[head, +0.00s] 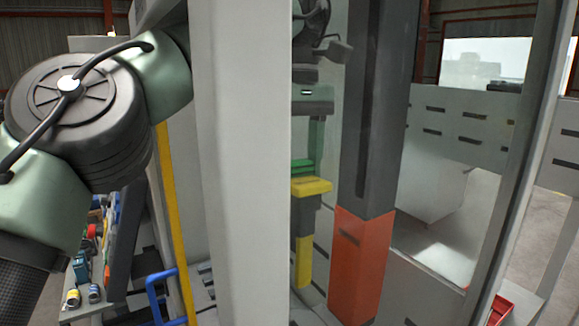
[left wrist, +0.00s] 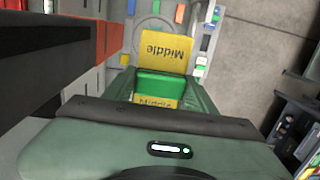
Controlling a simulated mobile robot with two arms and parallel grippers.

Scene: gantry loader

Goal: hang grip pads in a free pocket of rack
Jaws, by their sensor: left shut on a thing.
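My left gripper (head: 305,178) shows through the opening between the pale post and the dark column in the head view. It is shut on the grip pads (head: 304,260), a yellow piece with a flat top and a leg hanging down, with green at the jaws. In the left wrist view the gripper (left wrist: 165,88) holds the pads, and yellow faces (left wrist: 167,52) marked "Middle" show beyond and between the fingers. I cannot make out the rack or its pockets clearly. My right gripper is not in view.
A dark column with an orange base (head: 358,265) stands close right of the pads. A wide pale post (head: 240,160) is in front. A shelf with small coloured items (head: 88,270) is at lower left. Bare floor (left wrist: 265,45) shows at right in the wrist view.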

